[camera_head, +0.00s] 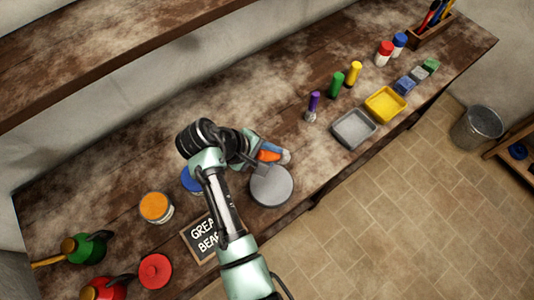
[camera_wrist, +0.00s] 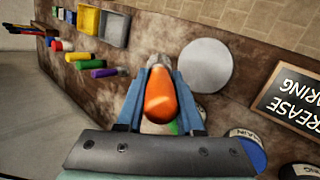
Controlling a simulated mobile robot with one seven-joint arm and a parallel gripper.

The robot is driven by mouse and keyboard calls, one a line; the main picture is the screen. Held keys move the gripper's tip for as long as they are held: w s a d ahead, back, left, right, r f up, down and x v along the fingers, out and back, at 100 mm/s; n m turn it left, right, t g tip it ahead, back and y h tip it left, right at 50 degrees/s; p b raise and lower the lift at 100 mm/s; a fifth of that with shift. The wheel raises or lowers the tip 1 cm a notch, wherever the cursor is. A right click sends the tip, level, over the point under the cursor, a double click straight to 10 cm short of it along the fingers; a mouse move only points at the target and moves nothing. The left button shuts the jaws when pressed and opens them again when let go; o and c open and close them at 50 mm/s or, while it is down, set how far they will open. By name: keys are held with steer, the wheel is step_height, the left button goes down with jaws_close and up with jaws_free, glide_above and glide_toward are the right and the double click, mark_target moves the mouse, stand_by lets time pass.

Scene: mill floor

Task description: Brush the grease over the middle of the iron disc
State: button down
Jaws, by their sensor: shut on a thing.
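The iron disc (camera_head: 271,188) is a flat grey round on the bench near its front edge; it also shows in the wrist view (camera_wrist: 206,66). Its visible face looks plain grey, and I cannot make out grease on it. My gripper (camera_head: 266,152) is at the disc's far edge in the head view. In the wrist view my gripper (camera_wrist: 160,105) is shut on a brush with an orange handle (camera_wrist: 163,94). The brush's grey tip (camera_wrist: 158,62) shows just left of the disc there. I cannot tell whether the tip touches anything.
A sign reading "GREASE BEARING" (camera_head: 203,238), an orange-lidded tin (camera_head: 156,207) and a blue-lidded tin (camera_head: 190,181) stand left of the disc. A red-lidded tin (camera_head: 154,271) and oil cans are farther left. A grey tray (camera_head: 354,130) and yellow tray (camera_head: 386,104) lie right.

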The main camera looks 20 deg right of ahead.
step_height(320, 180, down, 5)
steer(key=b, duration=0.5)
